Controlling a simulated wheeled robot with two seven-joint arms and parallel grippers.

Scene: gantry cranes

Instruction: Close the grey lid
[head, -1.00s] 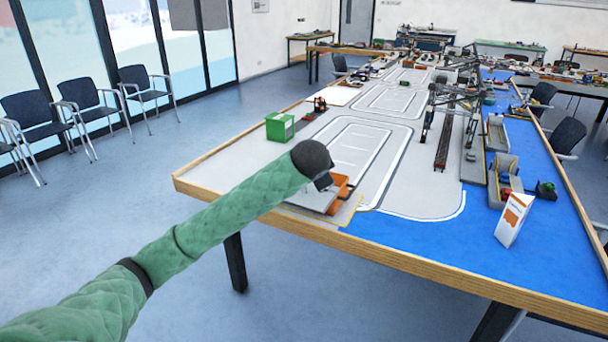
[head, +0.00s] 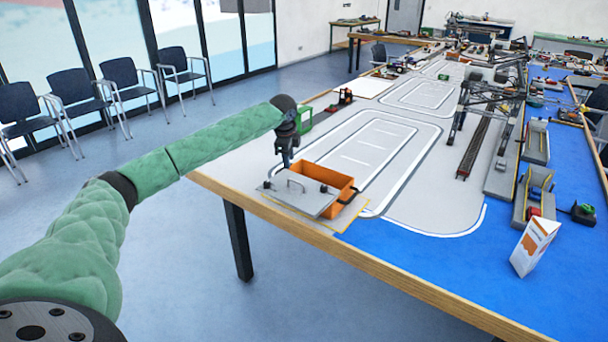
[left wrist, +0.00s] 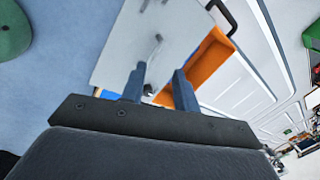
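The orange box (head: 344,182) stands at the near left corner of the model table, with its inside partly exposed. My left gripper (head: 287,163) points down just above the lid's far left part. In the left wrist view my left gripper's two fingers (left wrist: 158,88) are apart with nothing held. The lid (left wrist: 125,50) and the orange inside of the box (left wrist: 208,64) show beyond them. My right gripper is in neither view.
A green box (head: 306,118) stands just behind my left gripper. The table's wooden edge (head: 400,288) runs along the front. Gantry cranes (head: 490,95) and a white-orange folded card (head: 534,246) stand farther right. The white-lined grey area beside the box is clear.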

